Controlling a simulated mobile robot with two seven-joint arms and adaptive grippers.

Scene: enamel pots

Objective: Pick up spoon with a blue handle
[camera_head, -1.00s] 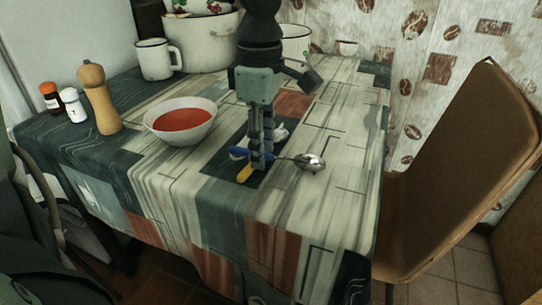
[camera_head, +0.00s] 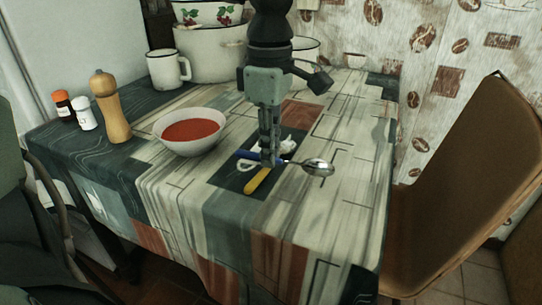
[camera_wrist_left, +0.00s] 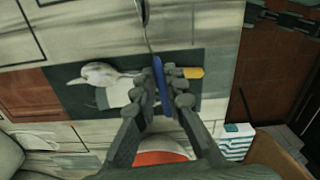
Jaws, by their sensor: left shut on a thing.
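The spoon with a blue handle (camera_head: 318,168) lies low over the table, its metal bowl pointing right in the head view. My left gripper (camera_head: 269,158) reaches straight down from above and is shut on the blue handle. In the left wrist view the blue handle (camera_wrist_left: 161,86) runs between the fingertips (camera_wrist_left: 166,88), which hide part of it. I cannot tell whether the spoon still touches the cloth. My right gripper is not in view.
A yellow-handled utensil (camera_head: 257,180) and a white item (camera_head: 287,145) lie close by. Left are a bowl of red soup (camera_head: 190,131), a wooden mill (camera_head: 112,110) and shakers. A mug (camera_head: 168,68) and pots (camera_head: 212,55) stand behind. The table's right side is clear; a chair (camera_head: 475,190) stands beyond.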

